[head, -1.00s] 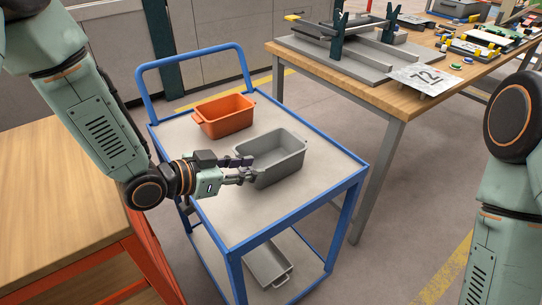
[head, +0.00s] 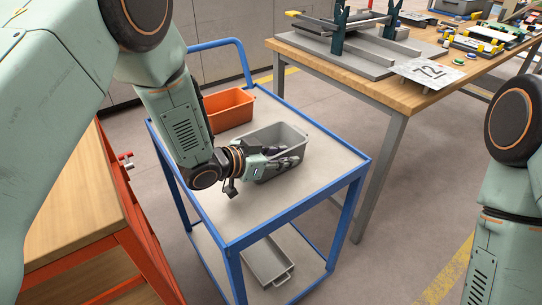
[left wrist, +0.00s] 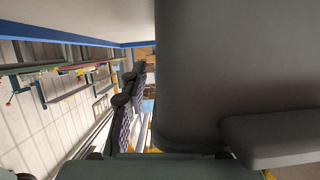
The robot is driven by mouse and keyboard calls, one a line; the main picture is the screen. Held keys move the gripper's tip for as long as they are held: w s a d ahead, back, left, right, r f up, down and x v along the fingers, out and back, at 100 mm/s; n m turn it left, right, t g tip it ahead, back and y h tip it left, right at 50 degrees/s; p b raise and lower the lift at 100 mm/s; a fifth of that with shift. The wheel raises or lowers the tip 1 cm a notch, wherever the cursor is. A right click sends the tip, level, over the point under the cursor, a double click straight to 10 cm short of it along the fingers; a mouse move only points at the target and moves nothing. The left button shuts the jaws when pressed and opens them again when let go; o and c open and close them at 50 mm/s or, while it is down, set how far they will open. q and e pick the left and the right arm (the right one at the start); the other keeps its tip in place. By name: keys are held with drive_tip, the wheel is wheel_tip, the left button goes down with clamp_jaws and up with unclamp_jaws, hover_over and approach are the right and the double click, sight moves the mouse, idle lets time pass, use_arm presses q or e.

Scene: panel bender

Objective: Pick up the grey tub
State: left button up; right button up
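The grey tub (head: 285,136) stands upright on the top of the blue-framed cart (head: 309,187), beside an orange tub. My left gripper (head: 284,159) is at the tub's near side, low along its wall, and hides part of it. Its two fingers look spread, with nothing seen between them. In the left wrist view the tub's dark grey wall (left wrist: 235,65) fills the right side, and the fingers (left wrist: 130,100) show left of it with a narrow gap. Whether they touch the tub elsewhere is hidden. My right gripper is out of view.
The orange tub (head: 230,109) is behind my left arm on the cart. Another grey tub (head: 267,262) lies on the lower shelf. A wooden workbench (head: 385,92) with a fixture is at the back right; an orange-framed bench (head: 75,205) is at the left. The cart's front right is clear.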

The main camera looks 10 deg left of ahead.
use_arm(q)
drive_tip(key=shift+a, duration=0.1)
drive_tip(key=shift+c, duration=0.2)
clamp_jaws()
